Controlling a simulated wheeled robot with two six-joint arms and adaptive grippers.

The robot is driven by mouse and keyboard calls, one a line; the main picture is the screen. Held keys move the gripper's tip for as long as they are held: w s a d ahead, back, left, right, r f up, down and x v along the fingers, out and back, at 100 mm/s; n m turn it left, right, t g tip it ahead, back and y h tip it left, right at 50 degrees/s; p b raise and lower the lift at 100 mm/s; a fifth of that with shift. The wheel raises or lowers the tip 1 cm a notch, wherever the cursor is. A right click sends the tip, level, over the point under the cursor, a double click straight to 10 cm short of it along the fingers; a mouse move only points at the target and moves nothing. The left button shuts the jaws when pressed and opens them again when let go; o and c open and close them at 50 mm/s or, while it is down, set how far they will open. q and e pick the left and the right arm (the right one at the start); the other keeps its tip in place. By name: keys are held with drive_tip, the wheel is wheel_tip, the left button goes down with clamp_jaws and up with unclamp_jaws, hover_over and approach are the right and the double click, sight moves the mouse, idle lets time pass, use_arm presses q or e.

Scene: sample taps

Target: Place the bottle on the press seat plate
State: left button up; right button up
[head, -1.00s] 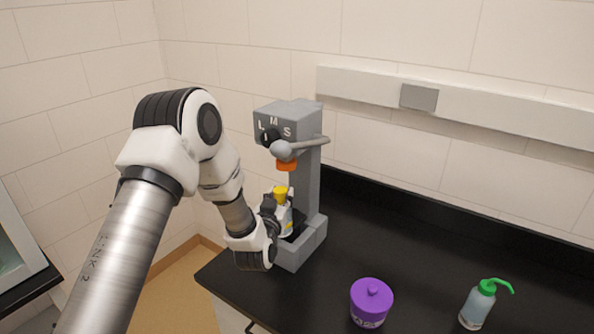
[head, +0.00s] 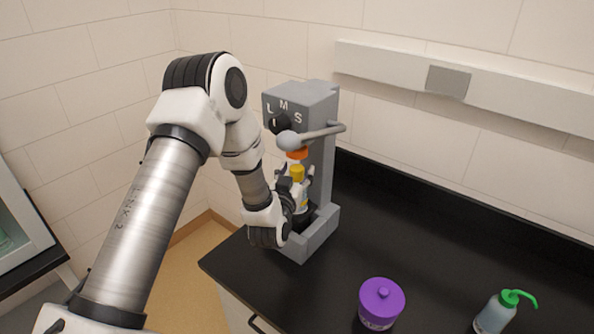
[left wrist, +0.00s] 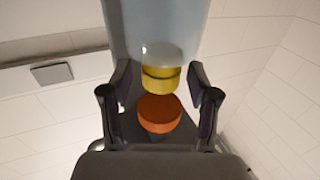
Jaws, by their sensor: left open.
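The bottle (head: 303,198), with a pale body and a yellow cap (head: 297,172), stands upright in the press (head: 310,120), under its orange press head (head: 297,154). Its foot is at the dark seat plate (head: 304,218) in the grey base; contact is partly hidden by my gripper. My left gripper (head: 297,187) is open around the bottle. In the left wrist view, the bottle body (left wrist: 155,25) lies between the spread fingers (left wrist: 161,85), with gaps beside the yellow cap and the orange head (left wrist: 160,113) past it. My right gripper is not in view.
A purple lidded jar (head: 381,303) and a wash bottle with a green spout (head: 497,312) stand on the black bench (head: 430,240), right of the press. The press lever (head: 320,132) sticks out above my gripper. The wall is close behind.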

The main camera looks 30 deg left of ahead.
use_arm(q)
drive_tip(key=shift+w+a+f, duration=0.3)
drive_tip(key=shift+w+f, duration=0.15)
drive_tip(key=shift+w, duration=0.1)
drive_tip(key=shift+s+d+f+b, duration=0.1)
drive_tip(key=shift+s+f+b, duration=0.1)
drive_tip(key=shift+b, duration=0.1)
drive_tip(key=b+v, duration=0.4)
drive_tip(key=v, duration=0.7)
drive_tip(key=shift+s+d+r, duration=0.2)
drive_tip(key=shift+s+r, duration=0.15)
drive_tip(key=shift+r, duration=0.1)
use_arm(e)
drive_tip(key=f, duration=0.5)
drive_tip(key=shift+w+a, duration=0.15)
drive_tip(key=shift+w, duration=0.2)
